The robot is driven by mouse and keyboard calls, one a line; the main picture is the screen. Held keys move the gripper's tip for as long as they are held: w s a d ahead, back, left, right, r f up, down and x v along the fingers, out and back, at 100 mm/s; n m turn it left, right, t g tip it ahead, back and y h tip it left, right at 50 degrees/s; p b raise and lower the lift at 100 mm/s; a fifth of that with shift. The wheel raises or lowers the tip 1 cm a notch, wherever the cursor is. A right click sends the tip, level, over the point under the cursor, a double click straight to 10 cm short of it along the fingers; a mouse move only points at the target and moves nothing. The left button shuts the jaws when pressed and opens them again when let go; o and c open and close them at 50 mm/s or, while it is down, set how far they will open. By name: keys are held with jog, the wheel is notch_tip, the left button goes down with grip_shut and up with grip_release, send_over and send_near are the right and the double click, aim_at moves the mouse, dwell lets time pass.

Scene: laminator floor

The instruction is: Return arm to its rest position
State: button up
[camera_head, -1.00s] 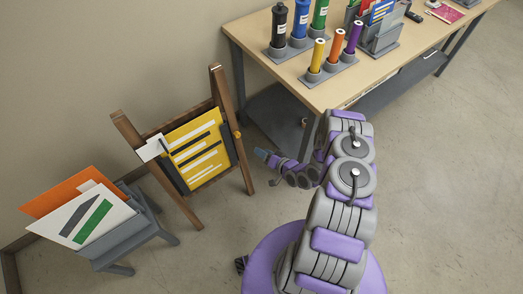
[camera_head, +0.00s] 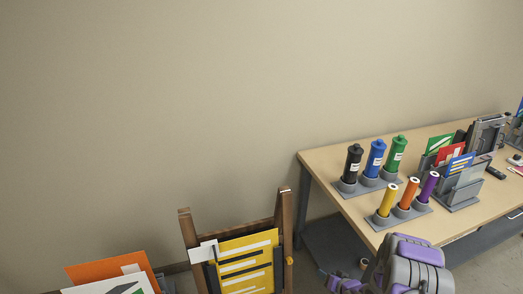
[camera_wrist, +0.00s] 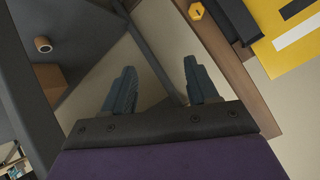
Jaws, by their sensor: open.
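My gripper (camera_wrist: 160,92) shows in the wrist view with its two dark fingers apart and nothing between them. Beyond the fingers are floor and a table leg, and the wooden easel frame (camera_wrist: 228,65) with its yellow board (camera_wrist: 292,50) lies to the right. In the head view my purple and grey arm is at the bottom right, in front of the table; its gripper end is cut off or hidden there. The easel (camera_head: 285,225) holds the yellow board (camera_head: 246,265) to the left of the arm.
The table (camera_head: 345,208) carries black, blue and green bottles (camera_head: 375,158), yellow, orange and purple tubes (camera_head: 405,196), and card holders (camera_head: 462,190). A lower shelf (camera_head: 335,245) sits under it. A rack with orange (camera_head: 110,268) and white boards is at the bottom left. Bare wall fills the upper left.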

jog(key=s+d+r+g+h, duration=0.1)
jog(key=s+r+g+h, duration=0.3)
jog(key=r, duration=0.9)
jog(key=s+d+r+g+h, duration=0.2)
jog(key=s+r, duration=0.3)
jog(key=r, duration=0.9)
jog(key=s+a+r+g+y, duration=0.1)
jog(key=s+a+r, duration=0.4)
jog(key=s, duration=0.5)
jog(key=s+a+r+n+g, duration=0.1)
jog(key=s+a+r+g, duration=0.2)
jog(key=s, duration=0.8)
jog(key=s+a+r+n+g+y, duration=0.1)
jog(key=s+a+r, duration=0.6)
jog(key=s, duration=0.4)
jog(key=shift+a+r+g+y, duration=0.15)
jog(key=shift+a+g+y, duration=0.15)
jog(key=shift+a+g, duration=0.1)
jog(key=shift+s, duration=0.1)
